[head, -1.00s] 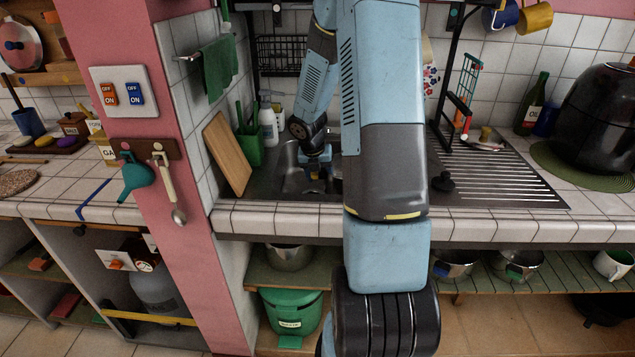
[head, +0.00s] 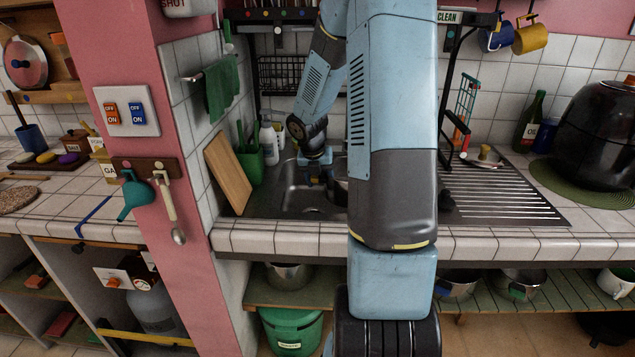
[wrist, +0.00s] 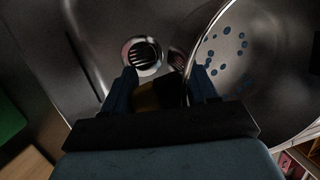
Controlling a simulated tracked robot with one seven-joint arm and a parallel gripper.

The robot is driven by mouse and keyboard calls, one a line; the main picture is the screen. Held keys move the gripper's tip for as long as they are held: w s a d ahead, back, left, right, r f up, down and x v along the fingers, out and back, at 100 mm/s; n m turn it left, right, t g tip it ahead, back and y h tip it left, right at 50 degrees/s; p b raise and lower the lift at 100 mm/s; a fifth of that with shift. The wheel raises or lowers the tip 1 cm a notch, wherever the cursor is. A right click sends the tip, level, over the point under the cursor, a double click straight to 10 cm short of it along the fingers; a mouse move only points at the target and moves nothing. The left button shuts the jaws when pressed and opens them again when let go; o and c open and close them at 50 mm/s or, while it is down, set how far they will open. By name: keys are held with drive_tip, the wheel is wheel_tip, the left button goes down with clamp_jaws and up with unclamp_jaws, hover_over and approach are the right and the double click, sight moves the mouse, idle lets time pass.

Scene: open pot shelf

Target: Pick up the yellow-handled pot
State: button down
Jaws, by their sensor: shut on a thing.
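The steel pot (wrist: 245,60) with blue dots inside shows large at the right of the wrist view. Its yellow handle (wrist: 146,97), dark in part, lies between the two fingers of my gripper (wrist: 162,84). My gripper is shut on this handle. In the head view my gripper (head: 317,178) reaches down into the sink (head: 300,196). There the pot is mostly hidden behind my arm. I cannot tell whether the pot touches the sink floor.
The sink drain (wrist: 142,55) shows beyond my fingers. A cutting board (head: 228,172) and a green holder (head: 250,166) stand left of the sink. A ribbed drainboard (head: 510,190) lies to the right. A black rack post (head: 447,90) rises behind my arm.

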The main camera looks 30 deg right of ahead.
drive_tip(key=shift+r, duration=0.1)
idle(0.3)
drive_tip(key=shift+r, duration=2)
drive_tip(key=shift+r, duration=1.2)
